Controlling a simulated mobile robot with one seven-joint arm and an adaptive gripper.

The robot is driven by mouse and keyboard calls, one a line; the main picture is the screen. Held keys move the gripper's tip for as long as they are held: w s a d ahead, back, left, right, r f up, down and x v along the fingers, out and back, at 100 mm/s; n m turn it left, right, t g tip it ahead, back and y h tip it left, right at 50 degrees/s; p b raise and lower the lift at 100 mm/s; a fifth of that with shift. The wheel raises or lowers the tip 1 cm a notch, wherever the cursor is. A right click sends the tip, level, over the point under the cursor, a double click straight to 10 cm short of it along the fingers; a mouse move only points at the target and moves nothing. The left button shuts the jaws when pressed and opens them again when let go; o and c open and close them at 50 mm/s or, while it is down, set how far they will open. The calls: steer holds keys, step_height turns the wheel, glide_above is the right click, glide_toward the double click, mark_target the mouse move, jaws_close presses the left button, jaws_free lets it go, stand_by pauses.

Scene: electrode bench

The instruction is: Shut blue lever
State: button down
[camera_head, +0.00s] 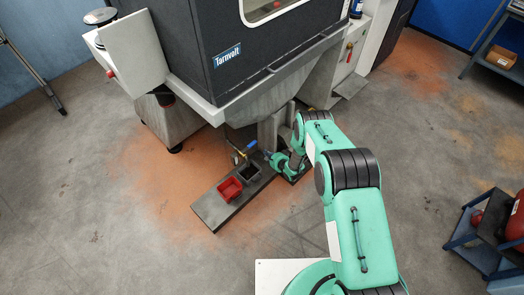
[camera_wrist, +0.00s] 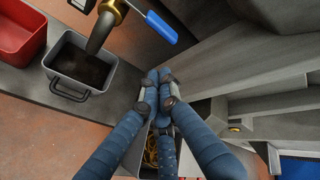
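In the head view the lever (camera_head: 252,145) is small, beside the brass-coloured valve under the machine. My gripper (camera_wrist: 160,85) has blue ribbed fingers whose tips come together below the lever in the wrist picture. It looks shut and empty, apart from the lever. In the head view my gripper (camera_head: 268,156) is small and partly hidden by my arm, close to the right of the valve.
A grey bin (camera_wrist: 80,65) with dark contents stands beneath the spout. A red bin (camera_wrist: 20,32) stands to its left. Both are on a dark low platform (camera_head: 212,209). Grey machine supports (camera_wrist: 260,60) crowd the right side. A container with yellowish contents (camera_wrist: 150,150) lies behind my fingers.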

steer(key=shift+w+d+p+v, duration=0.1)
steer(key=shift+d+p+v, duration=0.1)
steer(key=shift+v, duration=0.75)
steer(key=shift+w+d+p+v, duration=0.1)
steer(key=shift+d+p+v, duration=0.05)
steer(key=shift+v, duration=0.75)
steer(key=shift+w+d+p+v, duration=0.1)
steer(key=shift+d+p+v, duration=0.1)
steer(key=shift+v, duration=0.75)
